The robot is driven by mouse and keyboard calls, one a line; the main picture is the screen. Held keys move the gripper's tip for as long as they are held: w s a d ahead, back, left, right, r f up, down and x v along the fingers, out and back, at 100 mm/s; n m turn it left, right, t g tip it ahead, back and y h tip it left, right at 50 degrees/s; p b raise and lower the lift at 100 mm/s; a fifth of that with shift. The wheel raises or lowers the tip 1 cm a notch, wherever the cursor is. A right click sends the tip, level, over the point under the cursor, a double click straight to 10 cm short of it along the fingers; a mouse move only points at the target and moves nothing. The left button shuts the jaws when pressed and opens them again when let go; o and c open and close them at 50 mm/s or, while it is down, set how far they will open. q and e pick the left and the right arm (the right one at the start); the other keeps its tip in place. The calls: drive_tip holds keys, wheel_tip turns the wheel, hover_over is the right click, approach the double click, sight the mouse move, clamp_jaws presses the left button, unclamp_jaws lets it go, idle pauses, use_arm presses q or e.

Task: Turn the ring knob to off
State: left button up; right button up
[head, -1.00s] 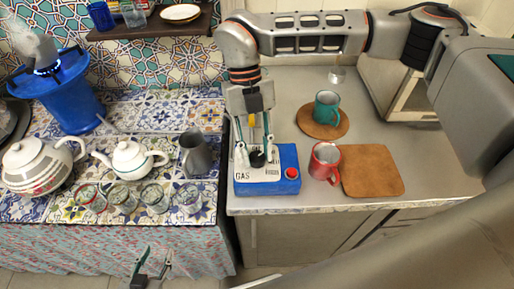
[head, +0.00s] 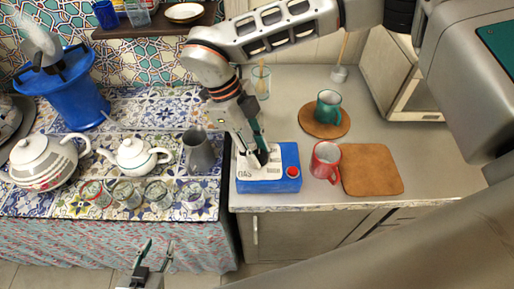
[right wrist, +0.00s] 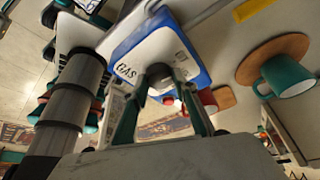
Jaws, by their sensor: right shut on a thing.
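The gas box (head: 288,160), blue with a white top marked GAS, stands near the counter's front edge; it also shows in the right wrist view (right wrist: 140,40). A red button (head: 292,172) sits at its front right corner. The dark ring knob (right wrist: 158,71) is on the white top, mostly covered by my right gripper. My right gripper (head: 262,158) reaches down at a tilt from the upper left, its fingertips shut on the knob. The knob's pointing direction cannot be read. My left gripper (head: 155,258) is open and empty in front of the tiled table.
A red mug (head: 325,162) stands close right of the box, next to a brown board (head: 371,170). A green mug (head: 328,107) is behind. A grey jug (head: 198,152), white teapots and several glasses stand on the tiled table at left.

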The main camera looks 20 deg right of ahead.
drive_tip(key=shift+n, duration=0.4)
drive_tip(key=o, duration=1.1)
drive_tip(key=shift+r, duration=0.1)
drive_tip(key=v, duration=1.2)
drive_tip(key=shift+s, duration=0.2)
drive_tip(key=shift+a, duration=0.1)
